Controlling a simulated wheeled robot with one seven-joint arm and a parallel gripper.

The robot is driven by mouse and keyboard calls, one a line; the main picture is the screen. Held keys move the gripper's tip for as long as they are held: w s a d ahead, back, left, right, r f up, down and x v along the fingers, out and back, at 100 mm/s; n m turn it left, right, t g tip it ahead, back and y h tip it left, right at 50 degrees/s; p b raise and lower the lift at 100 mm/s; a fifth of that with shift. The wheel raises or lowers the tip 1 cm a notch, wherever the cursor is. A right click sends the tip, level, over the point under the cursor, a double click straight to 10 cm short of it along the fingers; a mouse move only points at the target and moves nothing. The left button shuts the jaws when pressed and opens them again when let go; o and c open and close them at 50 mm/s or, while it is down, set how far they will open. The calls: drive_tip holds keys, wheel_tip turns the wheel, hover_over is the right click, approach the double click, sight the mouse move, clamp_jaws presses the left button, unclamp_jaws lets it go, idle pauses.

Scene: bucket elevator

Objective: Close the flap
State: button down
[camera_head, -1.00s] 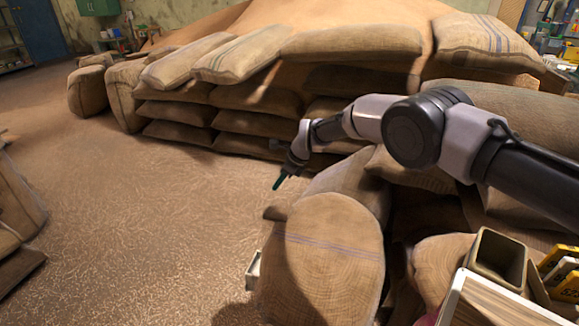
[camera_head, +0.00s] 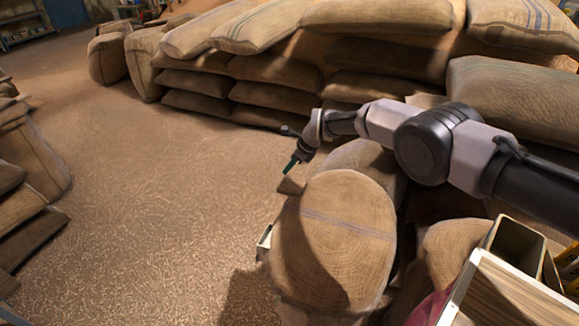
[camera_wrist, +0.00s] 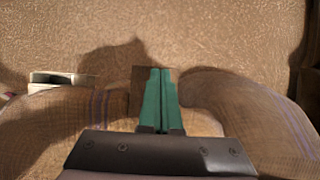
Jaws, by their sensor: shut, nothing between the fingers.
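My gripper (camera_head: 289,168) has teal fingers, pressed together and empty. It points down just above and behind a small brown flat piece (camera_head: 289,186) at the edge of an upright burlap sack (camera_head: 335,238). In the wrist view my fingers (camera_wrist: 161,72) lie side by side, and the brown piece (camera_wrist: 137,88) shows behind them, between two rounded burlap shapes. I cannot tell whether this piece is the flap, or whether my fingertips touch it. No other clear flap shows.
A small white open box (camera_head: 264,243) stands on the floor left of the sack. Stacked sacks (camera_head: 270,88) line the back. More sacks (camera_head: 30,150) lie at the left edge. A wooden crate (camera_head: 500,290) is at lower right. The floor between is clear.

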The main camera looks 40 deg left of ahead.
drive_tip(key=v, duration=1)
drive_tip(key=shift+r, duration=0.4)
drive_tip(key=shift+w+d, duration=0.1)
drive_tip(key=shift+d, duration=0.05)
